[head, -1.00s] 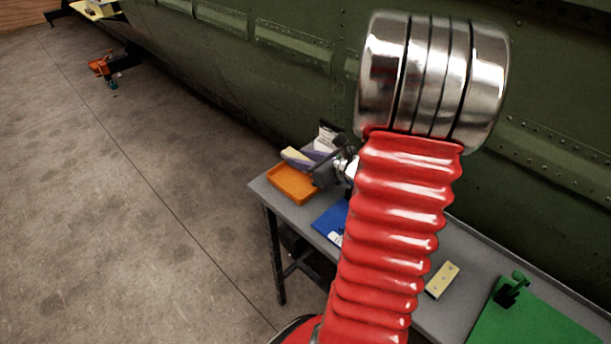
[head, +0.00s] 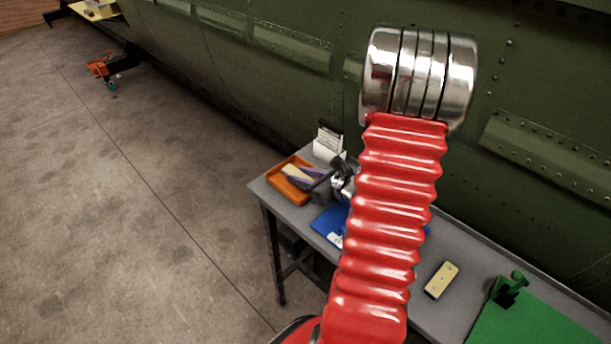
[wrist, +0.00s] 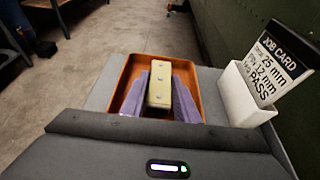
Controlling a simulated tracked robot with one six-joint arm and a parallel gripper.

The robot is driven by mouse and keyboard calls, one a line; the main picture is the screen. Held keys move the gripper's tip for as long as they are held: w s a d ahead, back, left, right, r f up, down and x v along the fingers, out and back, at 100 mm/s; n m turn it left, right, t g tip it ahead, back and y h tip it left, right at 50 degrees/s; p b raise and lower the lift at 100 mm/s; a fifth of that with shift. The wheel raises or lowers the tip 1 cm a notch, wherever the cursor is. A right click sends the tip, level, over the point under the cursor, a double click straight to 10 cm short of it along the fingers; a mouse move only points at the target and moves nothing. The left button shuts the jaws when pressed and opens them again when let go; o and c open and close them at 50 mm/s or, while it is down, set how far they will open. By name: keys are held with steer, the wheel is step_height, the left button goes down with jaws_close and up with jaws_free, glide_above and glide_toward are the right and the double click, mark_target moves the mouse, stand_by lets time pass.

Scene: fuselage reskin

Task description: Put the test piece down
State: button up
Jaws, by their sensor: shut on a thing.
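The test piece is a pale yellow bar with several small rivet dots; it shows in the wrist view (wrist: 160,84) and in the head view (head: 294,173). My gripper (wrist: 161,92) has purple fingers shut on the bar, one on each side. It also shows in the head view (head: 304,175). The bar is over the orange tray (wrist: 120,90), inside its outline in the wrist view. The tray stands at the left end of the grey bench (head: 262,188). I cannot tell whether the bar touches the tray floor.
A white holder with a job card (wrist: 245,95) stands just right of the tray. A blue mat (head: 330,222), another pale yellow bar (head: 441,280) and a green mat with a green fixture (head: 511,288) are further right. The green fuselage wall (head: 300,70) rises behind the bench.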

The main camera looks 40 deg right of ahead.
steer(key=shift+f, duration=0.4)
steer(key=shift+f, duration=0.1)
steer(key=o, duration=1.1)
steer(key=shift+c, duration=0.2)
steer(key=v, duration=1.2)
